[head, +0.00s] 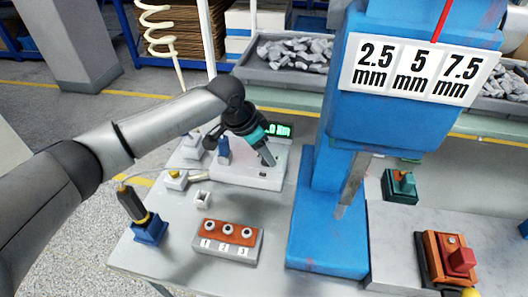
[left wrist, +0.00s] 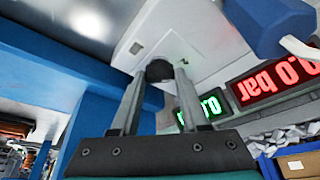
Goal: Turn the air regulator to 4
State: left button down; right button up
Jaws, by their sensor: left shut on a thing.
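My left gripper (head: 267,158) reaches down over the white device with a green display (head: 278,130) on the table. In the left wrist view its two fingers (left wrist: 157,85) are shut on a dark round knob (left wrist: 160,70) at a white housing (left wrist: 185,45). I take this to be the air regulator knob; in the head view the arm and gripper hide it. A red display (left wrist: 275,80) in the left wrist view reads about 0.0 bar, upside down. A green display (left wrist: 210,106) is beside it. My right gripper is not in view.
A blue press (head: 325,225) with a 2.5, 5, 7.5 mm sign stands right of the gripper. An orange-topped block (head: 227,238) numbered 1 to 3 and a tool in a blue holder (head: 150,230) are in front.

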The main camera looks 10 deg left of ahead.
pick_arm(q)
jog(key=shift+r+m+g+p, duration=0.15)
jog(key=shift+m+g+p, duration=0.15)
jog(key=shift+m+p, duration=0.55)
jog(key=shift+w+m+g+h+p, duration=0.1)
jog(key=shift+m+g+h+p, duration=0.25)
jog(key=shift+m, duration=0.4)
jog(key=shift+m+g+h, duration=0.25)
jog(key=shift+m+g, duration=0.1)
jog(key=shift+m, duration=0.85)
jog(key=shift+w+m+g+b, duration=0.15)
jog(key=shift+m+g+b, duration=0.45)
jog(key=shift+m, duration=0.9)
jog(key=shift+c, duration=2)
grip_release()
